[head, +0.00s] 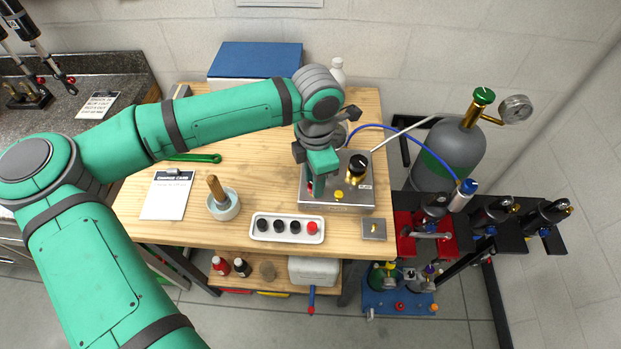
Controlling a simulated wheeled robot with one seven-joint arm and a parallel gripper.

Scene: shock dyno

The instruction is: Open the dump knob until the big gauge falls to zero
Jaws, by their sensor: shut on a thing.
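A metal control box (330,203) sits on the wooden bench. It carries a black knob (357,163) on a brass fitting and a small yellow knob (339,195). My gripper (316,188) points down over the left part of the box, its jaws closed. A bit of red (309,186) shows beside the fingers, apparently the dump knob, mostly hidden by them. A round gauge (341,134) at the back of the box is largely covered by my wrist. Its needle cannot be read.
A white tray (257,236) with several black caps and a red one lies in front of the box. A mortar (224,211) and a clipboard (167,203) are to its left. A blue hose (400,138) runs right, near a grey gas cylinder (446,150) with its own gauge (516,108).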

